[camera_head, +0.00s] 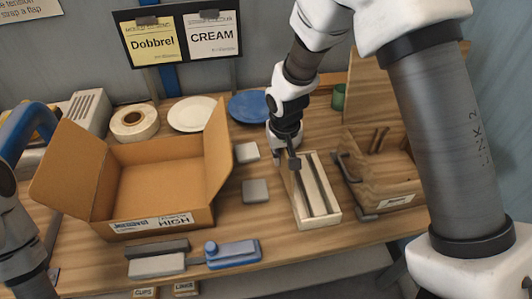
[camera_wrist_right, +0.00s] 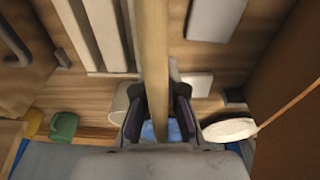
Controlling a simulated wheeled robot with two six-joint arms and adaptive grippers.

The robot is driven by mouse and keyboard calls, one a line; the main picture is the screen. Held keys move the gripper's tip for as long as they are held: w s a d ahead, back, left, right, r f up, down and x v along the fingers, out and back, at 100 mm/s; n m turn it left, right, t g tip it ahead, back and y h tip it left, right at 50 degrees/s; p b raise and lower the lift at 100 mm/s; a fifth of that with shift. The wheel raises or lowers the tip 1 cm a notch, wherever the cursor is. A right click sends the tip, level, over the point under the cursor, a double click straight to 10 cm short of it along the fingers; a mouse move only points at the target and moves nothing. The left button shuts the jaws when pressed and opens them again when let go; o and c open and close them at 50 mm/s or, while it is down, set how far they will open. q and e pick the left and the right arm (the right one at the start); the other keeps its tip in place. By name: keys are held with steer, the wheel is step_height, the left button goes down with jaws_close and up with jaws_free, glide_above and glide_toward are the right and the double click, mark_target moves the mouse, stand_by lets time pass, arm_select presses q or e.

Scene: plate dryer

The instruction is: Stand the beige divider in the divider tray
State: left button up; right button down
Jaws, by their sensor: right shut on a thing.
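The beige divider (camera_wrist_right: 152,55) is a long, narrow bar seen edge-on in the right wrist view, between the fingers of my right gripper (camera_wrist_right: 158,115). My right gripper (camera_head: 291,157) is shut on it, near the far left end of the divider tray (camera_head: 318,222) in the head view. The pale tray is long, with slats running lengthwise; it also shows left of the divider in the wrist view (camera_wrist_right: 85,35). The picture does not settle the divider's height above the tray or table. My left gripper is not visible; only part of that arm shows at the left edge.
An open cardboard box (camera_head: 160,205) stands left of the tray, with grey blocks (camera_head: 255,191) between them. A wooden holder (camera_head: 385,175) is close on the right. Plates (camera_head: 192,114) and a green mug (camera_head: 338,97) are behind. A blue tool (camera_head: 232,253) lies in front.

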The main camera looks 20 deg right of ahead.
mark_target(301, 177)
steer(key=shift+m, duration=0.3)
steer(key=s+d+b, duration=0.1)
steer(key=s+d+f+b, duration=0.1)
steer(key=s, duration=0.1)
steer(key=s+d+b, duration=0.1)
steer(key=shift+s+d+f, duration=0.25)
steer(key=shift+d+f, duration=0.1)
steer(key=shift+f+b, duration=1.6)
steer(key=shift+s, duration=0.1)
steer(key=c, duration=1.2)
jaws_free()
